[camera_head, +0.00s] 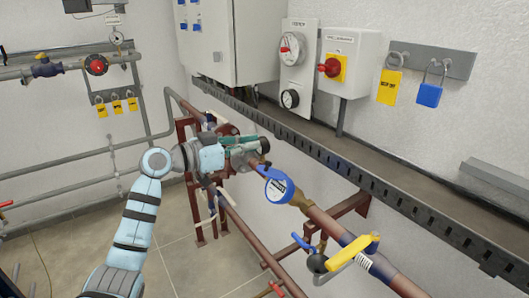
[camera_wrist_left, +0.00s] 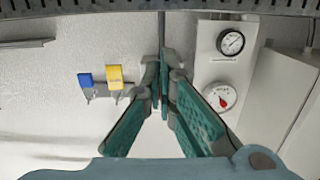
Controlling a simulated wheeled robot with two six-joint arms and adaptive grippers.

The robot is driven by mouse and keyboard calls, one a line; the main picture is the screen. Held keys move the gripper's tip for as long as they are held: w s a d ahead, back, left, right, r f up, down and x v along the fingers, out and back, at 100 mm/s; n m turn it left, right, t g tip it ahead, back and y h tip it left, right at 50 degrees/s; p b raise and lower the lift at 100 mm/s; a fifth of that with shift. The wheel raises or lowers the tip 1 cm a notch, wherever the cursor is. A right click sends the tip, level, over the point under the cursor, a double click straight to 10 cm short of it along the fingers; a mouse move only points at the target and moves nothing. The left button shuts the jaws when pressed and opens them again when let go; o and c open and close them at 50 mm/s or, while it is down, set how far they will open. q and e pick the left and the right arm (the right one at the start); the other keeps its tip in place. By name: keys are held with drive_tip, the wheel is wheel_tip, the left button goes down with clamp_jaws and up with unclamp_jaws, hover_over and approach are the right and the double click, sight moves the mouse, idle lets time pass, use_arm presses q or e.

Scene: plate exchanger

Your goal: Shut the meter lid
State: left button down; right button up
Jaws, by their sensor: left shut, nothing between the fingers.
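The blue round water meter (camera_head: 280,187) sits on the brown pipe in the middle of the head view. Its front shows a pale face with dark markings inside a blue rim. A small blue piece sticks out at its upper left; I cannot tell clearly how the lid stands. My left gripper (camera_head: 260,145) is above and left of the meter, apart from it. Its green-padded fingers are shut and empty, and the tips meet in the left wrist view (camera_wrist_left: 163,72). The meter does not show in the left wrist view. My right gripper is not in view.
A yellow-handled valve (camera_head: 352,250) and a blue-handled valve (camera_head: 303,243) are on the pipework right of the meter. A perforated cable tray (camera_head: 380,190) runs along the wall behind.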

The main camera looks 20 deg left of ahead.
use_arm(q)
drive_tip(key=p, duration=0.1)
hover_over(267, 166)
drive_tip(key=shift+w+d+f, duration=0.2)
drive_tip(key=shift+w+d, duration=0.05)
drive_tip(key=shift+d, duration=0.1)
drive_tip(key=f, duration=0.2)
drive_tip(key=s+f+p, duration=0.1)
drive_tip(key=shift+a+f, duration=0.15)
drive_tip(key=shift+a, duration=0.15)
drive_tip(key=shift+s+a+f, duration=0.1)
drive_tip(key=shift+a+f, duration=0.2)
drive_tip(key=shift+d, duration=0.1)
